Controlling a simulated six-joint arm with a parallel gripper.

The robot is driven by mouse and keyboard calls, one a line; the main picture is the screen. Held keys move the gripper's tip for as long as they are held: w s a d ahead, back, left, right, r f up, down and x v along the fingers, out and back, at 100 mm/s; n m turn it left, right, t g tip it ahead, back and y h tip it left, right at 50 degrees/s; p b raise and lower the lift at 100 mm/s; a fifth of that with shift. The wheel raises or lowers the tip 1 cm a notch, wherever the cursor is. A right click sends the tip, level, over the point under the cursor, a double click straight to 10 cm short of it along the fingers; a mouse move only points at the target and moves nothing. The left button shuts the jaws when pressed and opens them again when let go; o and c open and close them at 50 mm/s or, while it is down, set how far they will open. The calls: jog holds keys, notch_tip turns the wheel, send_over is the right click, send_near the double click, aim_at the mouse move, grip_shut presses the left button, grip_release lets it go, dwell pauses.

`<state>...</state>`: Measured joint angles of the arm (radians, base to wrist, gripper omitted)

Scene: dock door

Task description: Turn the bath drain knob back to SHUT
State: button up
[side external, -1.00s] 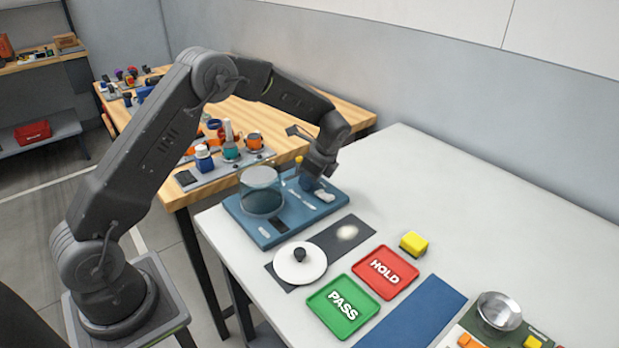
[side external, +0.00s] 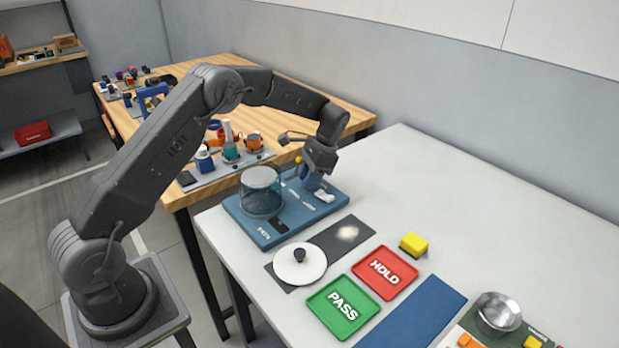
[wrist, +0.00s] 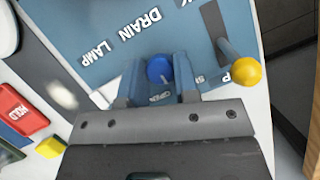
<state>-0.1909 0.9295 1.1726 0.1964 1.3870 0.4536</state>
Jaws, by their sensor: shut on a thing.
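The blue bath unit (side external: 270,238) stands at the table's far left end with a clear round tank (side external: 262,192) on it. In the wrist view the panel (wrist: 100,30) carries the words DRAIN and LAMP. A round blue knob (wrist: 159,68) sits between my gripper's two fingers (wrist: 158,84), which are shut on it. Lettering like OPEN shows just below the knob, and a partly covered SH lies to its right. The knob's pointing direction is hidden. In the side view my gripper (side external: 311,182) is low over the unit's back right part.
A yellow ball-ended lever (wrist: 245,73) stands close to the right finger. A white lid (side external: 300,265), a green PASS tray (side external: 343,307), a red HOLD tray (side external: 385,272) and a yellow block (side external: 414,243) lie in front.

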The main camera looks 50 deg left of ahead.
jog(key=n+h, duration=0.1)
jog(key=n, duration=0.3)
jog(key=shift+a+n+h, duration=0.1)
jog(key=shift+n+h, duration=0.2)
jog(key=shift+h, duration=0.1)
jog(key=shift+n+h, duration=0.7)
jog(key=shift+n, duration=1.1)
jog(key=o, duration=0.9)
jog(key=shift+r, duration=0.1)
jog(key=shift+v, duration=6.8)
